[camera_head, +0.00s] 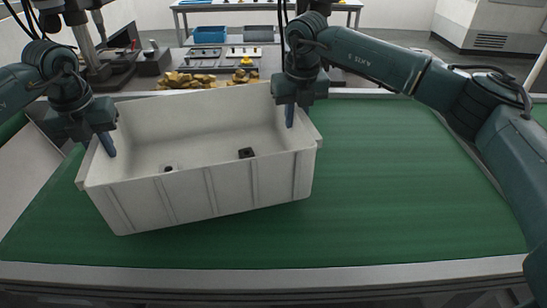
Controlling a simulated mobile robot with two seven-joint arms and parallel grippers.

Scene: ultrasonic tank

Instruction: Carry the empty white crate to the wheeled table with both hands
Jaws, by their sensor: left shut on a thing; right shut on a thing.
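The white crate (205,190) is in the left half of the head view, over the green surface, turned at an angle with its left end nearer me. Its inside is open to view and holds two small dark spots or pieces on the floor. My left gripper (107,148) is shut on the crate's left end wall. My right gripper (290,115) is shut on its right end wall near the far corner. I cannot tell whether the crate's bottom touches the green surface. I cannot tell which table in view is the wheeled one.
The green surface (400,200) is clear to the right of the crate and has a grey front rail (400,275). Behind it are brown lumps (195,80), blue bins (210,34) and a back table (270,5). A grey-white cabinet (490,35) stands at the far right.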

